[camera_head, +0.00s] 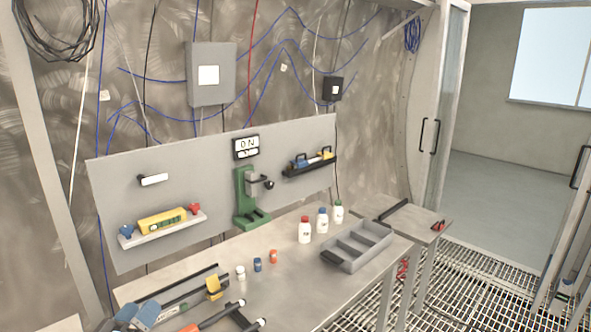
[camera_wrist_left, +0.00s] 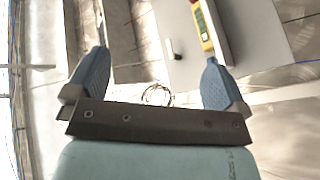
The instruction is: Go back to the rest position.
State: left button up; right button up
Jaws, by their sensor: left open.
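My left gripper (camera_head: 138,314) shows at the lower left of the head view, over the near left end of the steel workbench (camera_head: 290,280). In the left wrist view my left gripper (camera_wrist_left: 157,60) has its two blue fingers wide apart with nothing between them. Beyond the fingers the wrist view shows the grey wall panel and a yellow tool (camera_wrist_left: 201,25) near the top. My right gripper is in neither view.
On the bench stand a green stand (camera_head: 247,205), several small bottles, a grey divided tray (camera_head: 357,246) and loose tools near the front left. A yellow tool sits on a panel shelf (camera_head: 165,229). Grating floor (camera_head: 470,270) lies to the right.

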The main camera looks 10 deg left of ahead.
pick_arm(q)
jog(key=s+d+f+m+g+y, duration=0.15)
jog(key=s+f+m+g, duration=0.25)
jog(key=s+f, duration=0.45)
jog(key=s+d+f+m+g, duration=0.3)
jog(key=s+f+m, duration=0.1)
jog(key=s+f, duration=0.45)
jog(key=s+d+f+m+g, duration=0.2)
jog(key=s+f+m+g, duration=0.2)
jog(key=s+f, duration=0.45)
jog(key=w+d+r+n+t+p, duration=0.1)
jog(key=d+r+n+p, duration=0.2)
jog(key=d, duration=1)
notch_tip(320, 180, up, 3)
jog(key=shift+f+n+t+p, duration=0.2)
jog(key=shift+n+t+p, duration=0.15)
jog(key=shift+n, duration=0.75)
